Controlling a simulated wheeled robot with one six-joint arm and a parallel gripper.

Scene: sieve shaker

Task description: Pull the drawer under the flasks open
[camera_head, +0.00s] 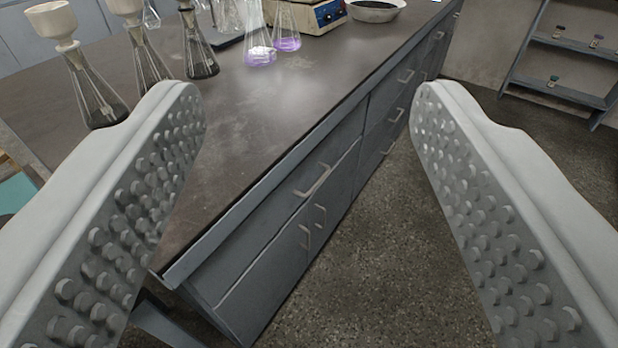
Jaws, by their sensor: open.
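My gripper (308,98) is open and empty, its two pale studded fingers framing the view. Between the fingers, a blue-grey drawer (277,213) with a metal bar handle (313,181) sits shut at the near end of the bench front, just below the dark worktop. The handle looks some way beyond the fingers, not touched. Several flasks stand on the bench: conical flasks with funnels (92,92) at upper left and two with purple liquid (260,50) at top centre.
The dark bench top (255,105) runs toward the back right. Cupboard doors with upright handles (305,236) sit below the drawer; more drawers (392,112) follow farther along. Speckled floor (385,255) is clear at right. A shelf (565,75) with small jars stands at upper right.

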